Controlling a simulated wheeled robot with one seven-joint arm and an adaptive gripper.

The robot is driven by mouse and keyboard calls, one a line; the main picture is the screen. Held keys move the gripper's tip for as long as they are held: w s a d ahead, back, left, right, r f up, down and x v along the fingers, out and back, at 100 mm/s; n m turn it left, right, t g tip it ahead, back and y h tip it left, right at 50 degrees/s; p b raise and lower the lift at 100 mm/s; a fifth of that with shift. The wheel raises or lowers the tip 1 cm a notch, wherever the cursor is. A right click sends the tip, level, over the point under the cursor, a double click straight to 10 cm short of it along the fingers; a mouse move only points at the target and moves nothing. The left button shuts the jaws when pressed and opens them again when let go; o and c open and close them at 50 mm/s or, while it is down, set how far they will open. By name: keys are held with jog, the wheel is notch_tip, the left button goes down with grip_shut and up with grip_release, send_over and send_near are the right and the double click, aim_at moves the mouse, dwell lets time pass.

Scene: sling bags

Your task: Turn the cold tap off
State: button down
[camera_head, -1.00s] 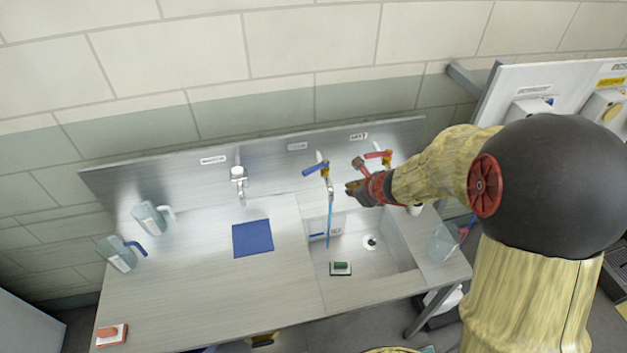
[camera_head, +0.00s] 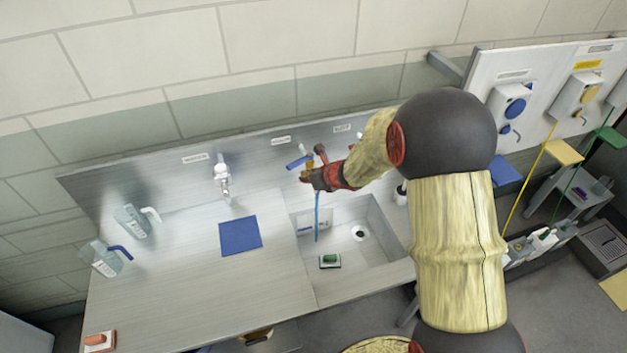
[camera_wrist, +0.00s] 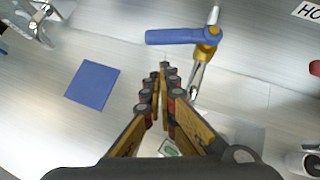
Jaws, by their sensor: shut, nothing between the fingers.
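The cold tap has a blue lever (camera_head: 298,162) and a brass body, on the steel back panel above the sink. In the wrist view its blue lever (camera_wrist: 180,36) points left from the brass body (camera_wrist: 207,48), and the spout runs down from it. A thin blue stream of water (camera_head: 317,222) falls into the sink (camera_head: 345,262). My gripper (camera_head: 306,178) is just in front of and below the lever in the head view. In the wrist view my gripper (camera_wrist: 165,70) is shut and empty, its tips below the lever with a gap between them.
A red handle (camera_wrist: 315,68) shows at the wrist view's right edge; my arm hides the hot tap in the head view. Another tap (camera_head: 222,180) stands left. A blue cloth (camera_head: 240,235) lies on the counter. A green-topped sponge (camera_head: 329,261) sits in the sink.

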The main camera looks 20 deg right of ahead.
aim_at(291, 169)
jog(key=shift+w+a+r, duration=0.1)
jog(key=shift+w+a, duration=0.15)
jog(key=shift+w, duration=0.35)
jog(key=shift+w+a, duration=0.2)
jog(key=shift+w, duration=0.35)
jog(key=shift+w+a+m+h+b, duration=0.7)
jog(key=shift+w+a+b, duration=0.6)
jog(key=shift+b, duration=1.05)
jog(key=shift+d, duration=0.1)
